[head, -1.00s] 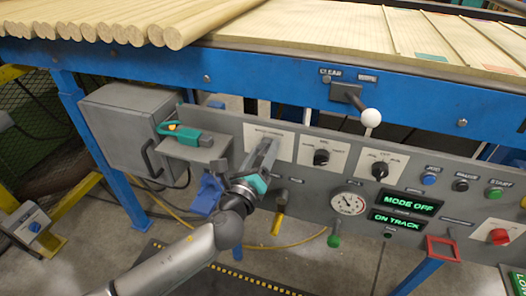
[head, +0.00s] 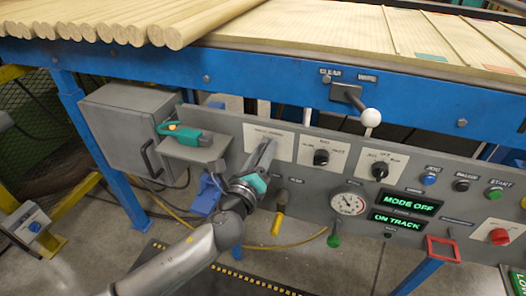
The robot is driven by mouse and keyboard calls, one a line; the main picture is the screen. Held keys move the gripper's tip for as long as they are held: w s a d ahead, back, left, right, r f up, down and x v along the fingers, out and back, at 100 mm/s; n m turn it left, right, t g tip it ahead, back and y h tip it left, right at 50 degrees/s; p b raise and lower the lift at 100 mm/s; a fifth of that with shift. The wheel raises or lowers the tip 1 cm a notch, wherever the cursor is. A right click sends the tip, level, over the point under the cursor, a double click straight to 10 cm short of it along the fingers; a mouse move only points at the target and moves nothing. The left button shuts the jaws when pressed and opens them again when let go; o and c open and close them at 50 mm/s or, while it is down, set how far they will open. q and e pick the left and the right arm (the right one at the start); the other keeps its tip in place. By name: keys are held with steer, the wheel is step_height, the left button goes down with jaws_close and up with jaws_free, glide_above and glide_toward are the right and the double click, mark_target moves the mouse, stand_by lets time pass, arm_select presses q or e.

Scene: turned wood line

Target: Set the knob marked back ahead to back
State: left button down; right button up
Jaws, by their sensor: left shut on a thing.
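A grey control panel (head: 225,127) hangs under the blue table frame. At its left end is a pale label plate (head: 284,146) whose small lettering I cannot read clearly. My left gripper (head: 266,152) reaches up from below and is shut at this plate. The knob it holds is hidden behind the fingers, so its pointer setting cannot be seen. Two black knobs on pale plates sit to the right, a middle one (head: 321,157) and a further one (head: 379,170); both are clear of the gripper. My right gripper is not in view.
A white-ball lever (head: 370,117) juts out above the panel. A yellow handle (head: 278,224), a gauge (head: 348,204) and a green-tipped handle (head: 334,240) are below. Green displays (head: 404,201) read MODE OFF and ON TRACK. A grey box (head: 125,130) stands at left.

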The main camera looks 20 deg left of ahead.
arm_select(q)
steer(key=n, duration=0.7)
steer(key=shift+n, duration=0.7)
steer(key=shift+n+p, duration=0.3)
steer(key=shift+n, duration=0.6)
steer(key=shift+f+n, duration=0.1)
steer(key=shift+n, duration=0.4)
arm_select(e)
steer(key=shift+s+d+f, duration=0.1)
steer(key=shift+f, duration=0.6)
arm_select(q)
steer(key=shift+c, duration=2.1)
jaws_free()
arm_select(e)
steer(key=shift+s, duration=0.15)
